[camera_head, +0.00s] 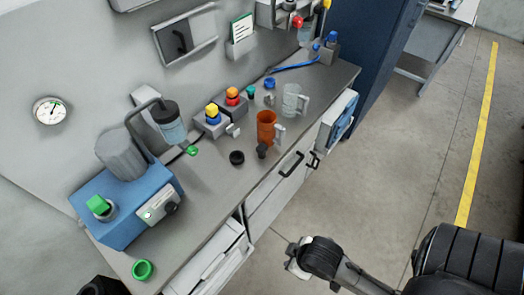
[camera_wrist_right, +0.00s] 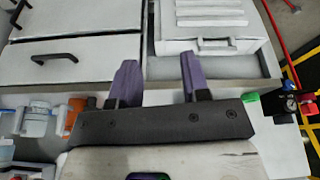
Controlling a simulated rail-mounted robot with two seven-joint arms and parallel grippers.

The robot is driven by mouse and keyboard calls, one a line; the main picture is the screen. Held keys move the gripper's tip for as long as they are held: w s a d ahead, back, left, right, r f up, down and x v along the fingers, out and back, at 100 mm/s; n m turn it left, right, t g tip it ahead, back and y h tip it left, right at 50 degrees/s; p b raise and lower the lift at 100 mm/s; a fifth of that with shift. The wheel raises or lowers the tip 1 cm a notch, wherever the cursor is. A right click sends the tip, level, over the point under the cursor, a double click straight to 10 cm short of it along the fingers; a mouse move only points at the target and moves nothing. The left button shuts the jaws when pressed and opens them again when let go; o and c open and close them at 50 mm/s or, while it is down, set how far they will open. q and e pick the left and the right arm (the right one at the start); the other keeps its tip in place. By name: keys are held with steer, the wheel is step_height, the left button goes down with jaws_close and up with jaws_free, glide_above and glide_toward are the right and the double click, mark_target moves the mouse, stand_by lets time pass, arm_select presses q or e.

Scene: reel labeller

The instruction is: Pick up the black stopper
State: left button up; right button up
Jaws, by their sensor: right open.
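Two small dark pieces stand on the grey bench in the head view. One is a low round black piece (camera_head: 237,157); the other is a dark stopper-like piece (camera_head: 262,150) just below the orange cup. I cannot tell for sure which is the black stopper. My right gripper (camera_head: 297,262) is off the bench's front side, well apart from both. In the right wrist view its two purple fingers (camera_wrist_right: 158,80) are spread with nothing between them. My left gripper is not seen; only a black part of my own body shows at the lower left edge.
An orange cup (camera_head: 267,126) and a clear cup (camera_head: 291,101) stand near the bench's front edge. A blue machine (camera_head: 125,215) with a bent arm is at left, near a green ring (camera_head: 142,270). Drawers with black handles (camera_head: 291,165) line the front.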

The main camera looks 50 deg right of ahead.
stand_by(0.4)
steer(key=o, duration=0.5)
steer(key=shift+a, duration=0.15)
